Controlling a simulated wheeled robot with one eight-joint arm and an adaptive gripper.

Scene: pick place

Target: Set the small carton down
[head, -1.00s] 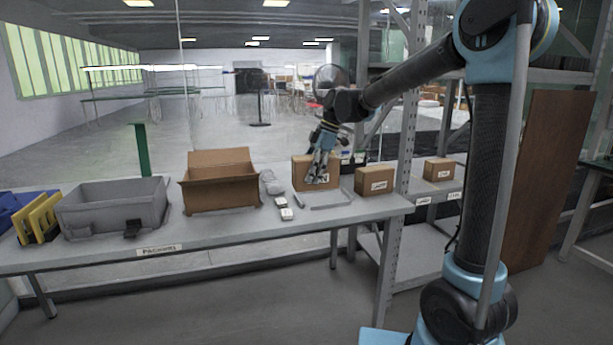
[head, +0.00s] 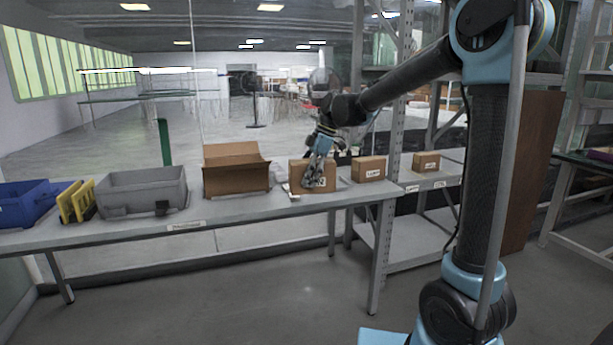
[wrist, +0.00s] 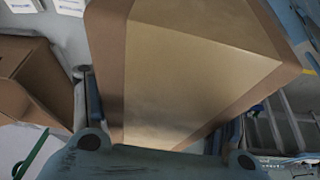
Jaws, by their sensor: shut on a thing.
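The small carton (head: 297,172) is brown with a white label on its front. It is over the right part of the grey table in the head view, between an open box and another carton. My gripper (head: 318,172) comes down from above and is shut on it. In the wrist view the carton (wrist: 185,75) fills the middle between my two fingers, with tan tape along its face. The head view does not clearly show whether its underside touches the table.
The open cardboard box (head: 236,180) stands left of the carton, then a grey bin (head: 145,192), yellow holders (head: 76,202) and a blue bin (head: 25,205). A closed carton (head: 368,169) stands close on the right. A shelf upright (head: 391,180) rises beyond it.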

